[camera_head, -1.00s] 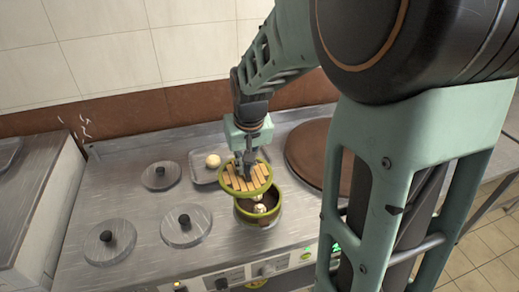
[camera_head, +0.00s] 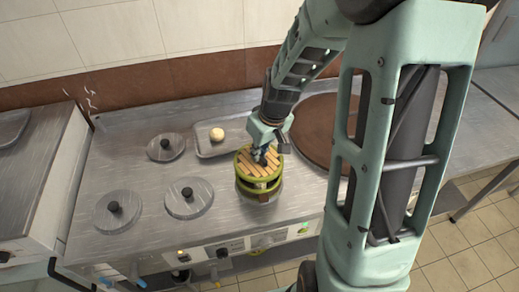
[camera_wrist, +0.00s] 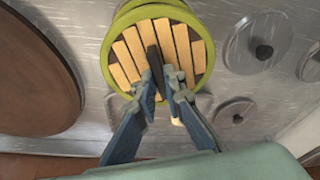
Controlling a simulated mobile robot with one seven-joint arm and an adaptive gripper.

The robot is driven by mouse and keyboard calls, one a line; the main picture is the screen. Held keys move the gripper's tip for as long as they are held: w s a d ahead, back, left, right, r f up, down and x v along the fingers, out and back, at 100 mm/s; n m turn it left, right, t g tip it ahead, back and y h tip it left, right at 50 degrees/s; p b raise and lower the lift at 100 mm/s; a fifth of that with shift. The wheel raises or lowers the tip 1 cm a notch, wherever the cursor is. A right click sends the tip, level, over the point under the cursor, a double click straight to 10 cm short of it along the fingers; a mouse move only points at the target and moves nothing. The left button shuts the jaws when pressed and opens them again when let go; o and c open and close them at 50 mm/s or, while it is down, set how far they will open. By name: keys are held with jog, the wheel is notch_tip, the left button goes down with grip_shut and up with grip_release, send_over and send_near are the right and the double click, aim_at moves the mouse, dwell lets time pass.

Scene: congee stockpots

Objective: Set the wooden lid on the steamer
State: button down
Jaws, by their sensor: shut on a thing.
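The wooden lid (camera_head: 250,169) is a round disc of pale slats with a green rim. My gripper (camera_head: 266,155) is above it and shut on its dark handle; the wrist view shows the fingers (camera_wrist: 164,82) on both sides of the handle, with the slats (camera_wrist: 130,50) around it. The steamer (camera_head: 261,195) is a round, green-banded pot on the metal counter, directly under the lid. The lid covers its opening, so the inside is hidden. I cannot tell whether the lid rests fully on the rim. In the wrist view the steamer's green edge (camera_wrist: 150,6) shows just beyond the lid.
Several round metal pot lids with black knobs, such as this one (camera_head: 189,198), are set in the counter at the left. A metal tray (camera_head: 235,145) with a white bun (camera_head: 217,134) lies behind the steamer. A large brown disc (camera_head: 312,125) is at the right.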

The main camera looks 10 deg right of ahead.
aim_at(261, 158)
jog(key=shift+f+b, duration=0.9)
jog(key=shift+f, duration=0.7)
jog(key=shift+f+b, duration=0.65)
jog(key=shift+b, duration=0.05)
jog(key=c, duration=2.3)
grip_release()
jog(key=shift+p+v, duration=4.05)
jog(key=shift+v, duration=1.55)
